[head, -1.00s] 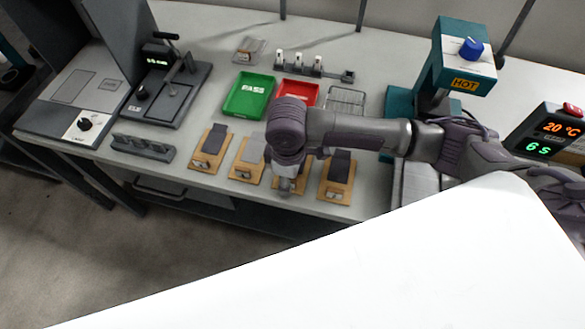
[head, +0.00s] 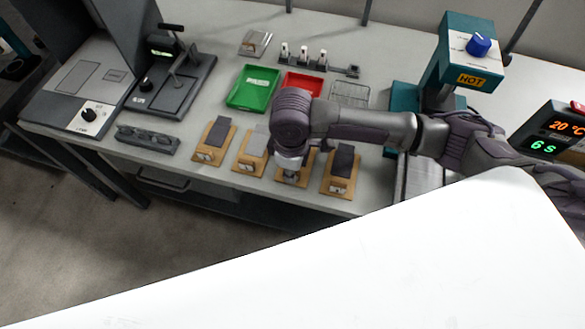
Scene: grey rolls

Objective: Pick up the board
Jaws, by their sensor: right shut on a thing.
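Several wooden boards, each with a dark or grey pad and a small metal clip, lie in a row along the table's front edge. My right gripper (head: 290,172) points down at the third board from the left (head: 305,174) and is shut on it. The gripper and wrist hide much of this board. I cannot tell whether it is clear of the table. The other boards are the first (head: 213,142), the second (head: 251,152) and the fourth (head: 341,171). My left gripper is not in view.
A green tray (head: 253,88) and a red tray (head: 302,84) lie behind the boards, with a wire rack (head: 350,93) beside them. A dark press (head: 170,85) stands left. A teal heater marked HOT (head: 462,60) stands right. A dark holder (head: 147,139) lies front left.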

